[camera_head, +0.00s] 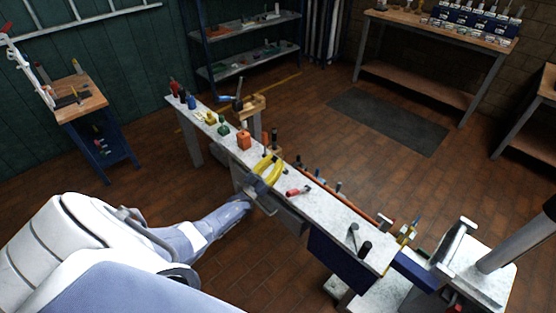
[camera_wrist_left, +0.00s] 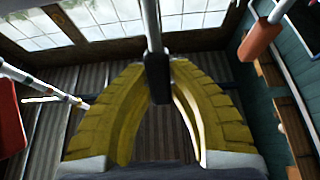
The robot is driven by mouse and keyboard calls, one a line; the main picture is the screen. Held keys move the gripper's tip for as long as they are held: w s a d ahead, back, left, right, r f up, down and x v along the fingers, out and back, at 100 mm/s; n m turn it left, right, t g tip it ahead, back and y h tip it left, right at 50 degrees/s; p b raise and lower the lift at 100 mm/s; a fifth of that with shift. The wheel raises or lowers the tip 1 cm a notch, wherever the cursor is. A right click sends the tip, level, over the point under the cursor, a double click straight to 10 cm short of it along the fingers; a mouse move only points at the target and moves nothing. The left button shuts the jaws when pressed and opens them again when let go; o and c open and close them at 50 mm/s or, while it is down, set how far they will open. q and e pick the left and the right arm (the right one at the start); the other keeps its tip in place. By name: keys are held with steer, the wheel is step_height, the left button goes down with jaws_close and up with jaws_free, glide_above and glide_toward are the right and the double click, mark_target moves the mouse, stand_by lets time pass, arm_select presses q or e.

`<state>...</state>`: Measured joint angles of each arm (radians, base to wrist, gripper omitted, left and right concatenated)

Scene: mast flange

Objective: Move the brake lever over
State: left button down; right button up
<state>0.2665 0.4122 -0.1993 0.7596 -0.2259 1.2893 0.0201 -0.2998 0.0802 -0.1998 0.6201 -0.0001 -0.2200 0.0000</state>
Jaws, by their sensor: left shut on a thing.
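My left gripper (camera_head: 268,170) has yellow fingers and is at the near edge of the long narrow workbench. In the left wrist view its yellow fingers (camera_wrist_left: 157,75) close around a black grip on a grey rod, which I take to be the brake lever (camera_wrist_left: 153,28). The grip lies between the two fingertips. In the head view I cannot make out the lever apart from the gripper and the bench clutter. My right gripper is not in view.
The workbench (camera_head: 335,218) carries a red-handled tool (camera_head: 298,191), an orange block (camera_head: 243,140) and several small items. An orange-handled rod (camera_wrist_left: 260,40) shows near the gripper in the wrist view. A wooden side table (camera_head: 75,98) stands at left.

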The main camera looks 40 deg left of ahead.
arm_select(q)
steer(key=shift+s+a+f+t, duration=0.1)
steer(key=shift+s+f+t, duration=0.1)
steer(key=shift+s+t, duration=0.25)
steer(key=shift+s+f+t, duration=0.15)
steer(key=shift+t, duration=0.2)
stand_by(0.5)
steer(key=c, duration=1.2)
jaws_free()
steer(key=shift+c, duration=0.2)
steer(key=s+a+f, duration=0.1)
steer(key=s, duration=0.7)
steer(key=s+a+f, duration=0.2)
steer(key=s, duration=0.5)
steer(key=shift+s, duration=0.4)
steer(key=shift+a, duration=0.1)
